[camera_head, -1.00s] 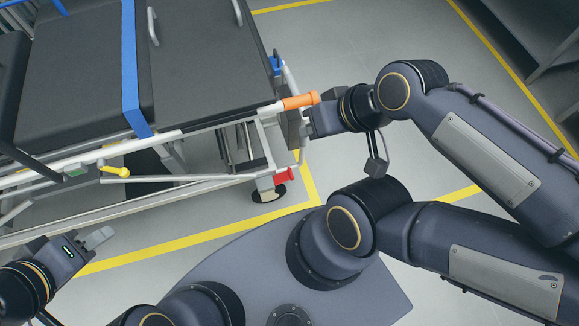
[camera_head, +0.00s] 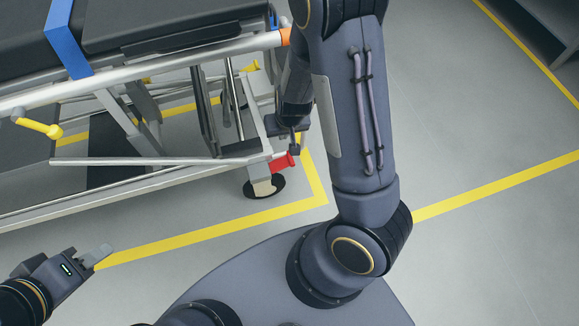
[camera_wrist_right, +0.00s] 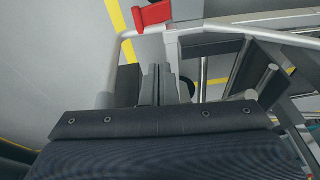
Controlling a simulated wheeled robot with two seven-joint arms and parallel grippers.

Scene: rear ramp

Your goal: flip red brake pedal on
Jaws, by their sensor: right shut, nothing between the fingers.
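The red brake pedal (camera_head: 283,162) sticks out low at the stretcher's end, just above a caster wheel (camera_head: 264,187). In the right wrist view the red pedal (camera_wrist_right: 153,15) is at the top, beyond my fingertips and apart from them. My right gripper (camera_wrist_right: 160,72) is shut and empty. In the head view my right gripper (camera_head: 294,143) is partly hidden by its own arm, at the stretcher's end just above the pedal. My left gripper (camera_head: 106,250) is at the lower left, away from the stretcher; its fingers look together and empty.
The stretcher (camera_head: 150,75) fills the upper left, with metal rails and bars close around my right gripper. A yellow lever (camera_head: 38,127) is on its side. Yellow lines (camera_head: 500,183) mark the grey floor, which is clear at right. A dark cabinet (camera_head: 545,35) stands at the upper right.

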